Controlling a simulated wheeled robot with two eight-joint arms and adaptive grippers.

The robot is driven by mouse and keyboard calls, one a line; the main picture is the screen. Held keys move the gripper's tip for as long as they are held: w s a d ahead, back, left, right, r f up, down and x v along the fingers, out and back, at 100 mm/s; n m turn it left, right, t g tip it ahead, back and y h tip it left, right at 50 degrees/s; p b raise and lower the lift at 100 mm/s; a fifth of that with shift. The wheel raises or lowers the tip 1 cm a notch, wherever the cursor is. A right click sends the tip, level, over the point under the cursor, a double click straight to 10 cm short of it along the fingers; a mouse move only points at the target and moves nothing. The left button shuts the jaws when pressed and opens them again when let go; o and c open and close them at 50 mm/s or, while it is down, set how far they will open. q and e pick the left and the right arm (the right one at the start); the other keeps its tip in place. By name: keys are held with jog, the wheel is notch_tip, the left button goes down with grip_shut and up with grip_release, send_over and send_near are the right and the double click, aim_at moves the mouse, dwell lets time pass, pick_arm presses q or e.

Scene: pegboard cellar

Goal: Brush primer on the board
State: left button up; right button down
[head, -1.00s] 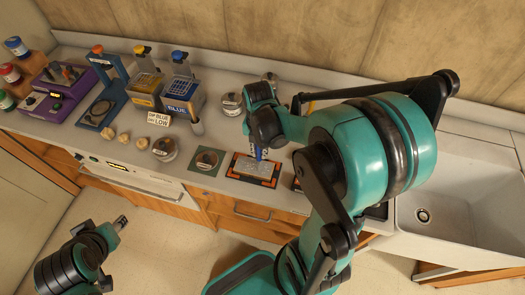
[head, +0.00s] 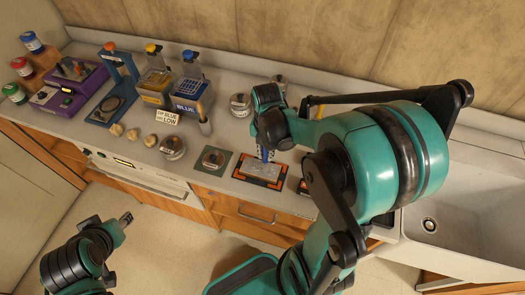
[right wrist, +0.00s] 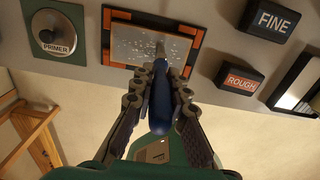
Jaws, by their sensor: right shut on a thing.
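The board (head: 256,171) is a pale grey, speckled plate in a dark frame with orange corners, lying flat near the counter's front edge. It also shows in the right wrist view (right wrist: 135,44). My right gripper (right wrist: 160,75) is shut on a blue-handled brush (right wrist: 160,108), whose tip is over the board; I cannot tell whether it touches. In the head view my right gripper (head: 266,147) is just behind the board. The primer tin (right wrist: 56,31) sits on a green mat left of the board. My left gripper (head: 124,219) hangs low over the floor, its jaws too small to judge.
FINE (right wrist: 268,20) and ROUGH (right wrist: 241,80) blocks lie right of the board. Blue (head: 190,93) and yellow (head: 156,84) containers stand farther back left. The sink (head: 465,225) is at the right. A lidded tin (head: 241,105) stands behind the board.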

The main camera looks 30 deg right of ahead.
jog(key=shift+w+a, duration=0.75)
jog(key=shift+w, duration=0.15)
jog(key=shift+r, duration=0.4)
dwell(0.4)
jog(key=shift+d, duration=0.1)
jog(key=shift+w+d+f, duration=0.1)
jog(key=shift+w+d, duration=0.2)
jog(key=shift+d, duration=0.2)
